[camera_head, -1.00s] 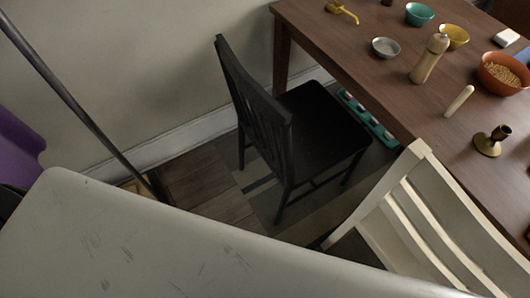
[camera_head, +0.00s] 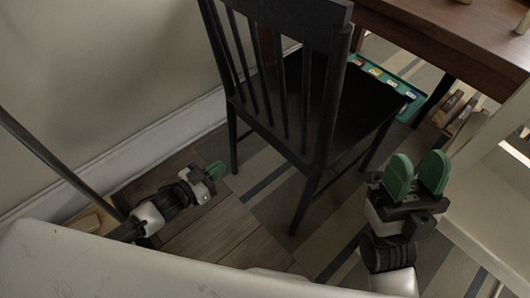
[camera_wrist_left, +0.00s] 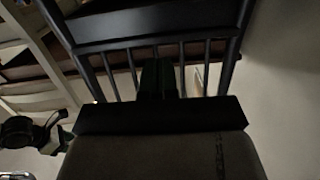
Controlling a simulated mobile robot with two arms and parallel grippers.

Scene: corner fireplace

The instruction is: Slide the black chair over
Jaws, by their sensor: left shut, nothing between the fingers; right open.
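The black chair (camera_head: 345,105) stands upright at the dark table, its slatted back toward me. It also shows in the left wrist view, where its top rail (camera_wrist_left: 165,22) and slats fill the upper part. My left gripper (camera_head: 213,171) is shut and empty, low at the left of the chair back, apart from the chair. In the left wrist view its dark fingers (camera_wrist_left: 158,80) point at the slats. My right gripper (camera_head: 417,174) is open and empty, with green fingertips, to the right of the chair's near leg.
The brown table (camera_head: 440,35) is behind the chair. A pale chair (camera_head: 490,150) stands close at the right. A green tray (camera_head: 385,80) with small items lies under the table. The wall and white baseboard (camera_head: 160,142) bound the left.

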